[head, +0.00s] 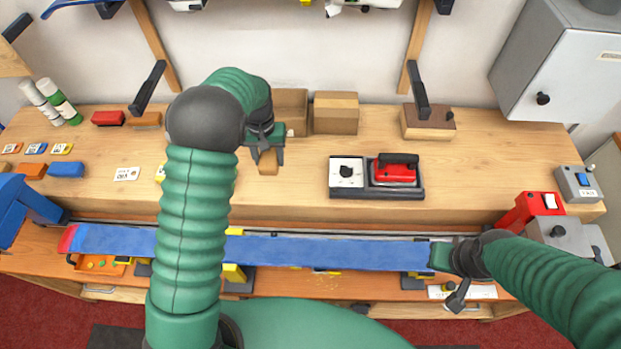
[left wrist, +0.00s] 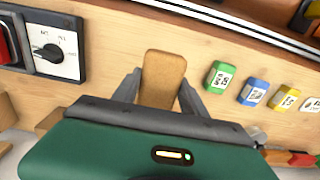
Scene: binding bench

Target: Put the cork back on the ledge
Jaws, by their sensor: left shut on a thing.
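My left gripper (head: 268,157) is shut on the cork (head: 268,164), a small tan block, over the wooden ledge (head: 285,185) at the back of the bench. In the left wrist view the cork (left wrist: 162,80) stands out between the two dark fingers, with the light wood of the ledge behind it. I cannot tell whether the cork touches the ledge. My right gripper (head: 458,280) is beside the right end of the long blue ski (head: 330,253); its fingers are partly hidden.
Two cardboard boxes (head: 335,112) stand behind my left gripper. A black and red device (head: 377,176) sits to its right on the ledge, and a brown block (head: 428,121) stands further back. Small coloured blocks (head: 66,170) lie at the left. The ledge between has bare wood.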

